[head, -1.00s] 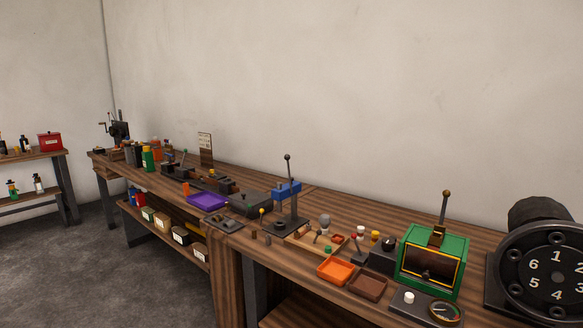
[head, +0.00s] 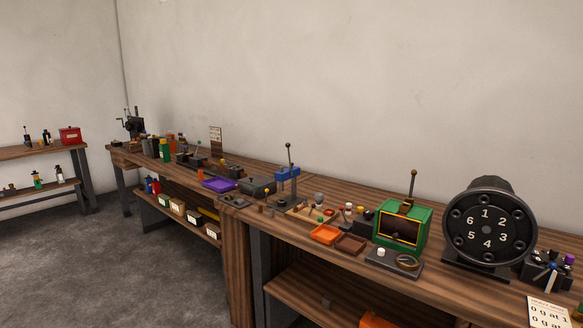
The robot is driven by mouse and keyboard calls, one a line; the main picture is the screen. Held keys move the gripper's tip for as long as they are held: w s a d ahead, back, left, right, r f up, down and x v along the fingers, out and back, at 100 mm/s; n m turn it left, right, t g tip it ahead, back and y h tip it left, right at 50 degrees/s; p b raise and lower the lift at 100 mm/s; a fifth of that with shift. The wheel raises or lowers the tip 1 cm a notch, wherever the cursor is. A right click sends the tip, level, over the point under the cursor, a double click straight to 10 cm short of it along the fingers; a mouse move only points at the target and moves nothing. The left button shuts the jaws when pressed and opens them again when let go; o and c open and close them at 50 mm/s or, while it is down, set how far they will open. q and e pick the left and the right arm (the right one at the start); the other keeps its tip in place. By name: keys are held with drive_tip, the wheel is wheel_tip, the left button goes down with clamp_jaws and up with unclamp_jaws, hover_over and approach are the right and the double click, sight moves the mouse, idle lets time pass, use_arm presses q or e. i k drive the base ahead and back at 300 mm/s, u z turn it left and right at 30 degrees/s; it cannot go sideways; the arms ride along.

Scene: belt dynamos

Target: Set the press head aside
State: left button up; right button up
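A small lever press (head: 287,174) with a blue block and an upright dark lever stands mid-bench, toward the back. I cannot tell for sure which part is the press head; the blue block may be it. The block sits up on the press, above a dark base. A dark crank machine (head: 133,125) stands at the bench's far left end. Neither of my grippers is in view.
The long wooden bench (head: 335,187) is crowded. Open grey floor (head: 150,285) lies in front.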

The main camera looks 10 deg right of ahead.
sight(282, 177)
drive_tip(key=u, duration=0.5)
drive_tip(key=i, duration=0.9)
drive_tip(key=u, duration=0.55)
drive_tip(key=i, duration=1.1)
drive_tip(key=z, duration=0.15)
